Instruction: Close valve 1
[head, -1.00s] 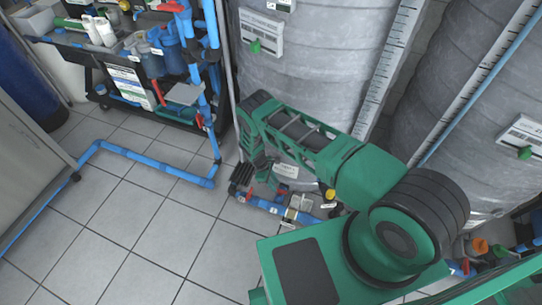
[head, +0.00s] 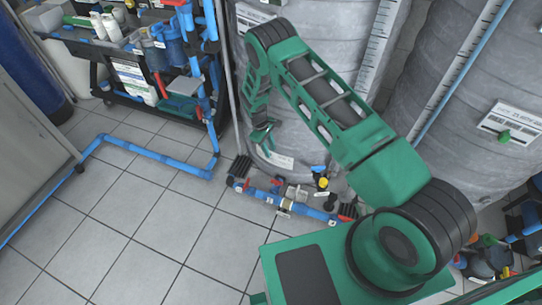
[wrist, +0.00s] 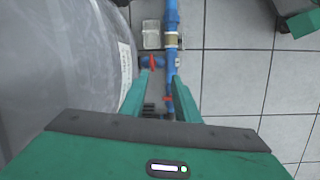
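A blue pipe (head: 315,213) with red-handled valves runs low along the foot of the grey tanks. One red handle (head: 276,183) is beside a small clear box; it also shows in the wrist view (wrist: 153,62), near my left fingertip. A second red handle (head: 249,190) is closer to the pipe's left end and shows between my fingers in the wrist view (wrist: 168,98). I cannot read which one is valve 1. My gripper (head: 264,138) points down above the pipe, in front of the tank. In the wrist view its fingers (wrist: 162,78) are apart and hold nothing.
A large grey tank (head: 305,75) stands close beside my gripper. The clear box (wrist: 151,34) sits beside the pipe. A black rack (head: 150,85) with bottles and filters is at the upper left. Another blue pipe (head: 150,155) crosses the floor. The tiled floor (head: 150,220) in front is clear.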

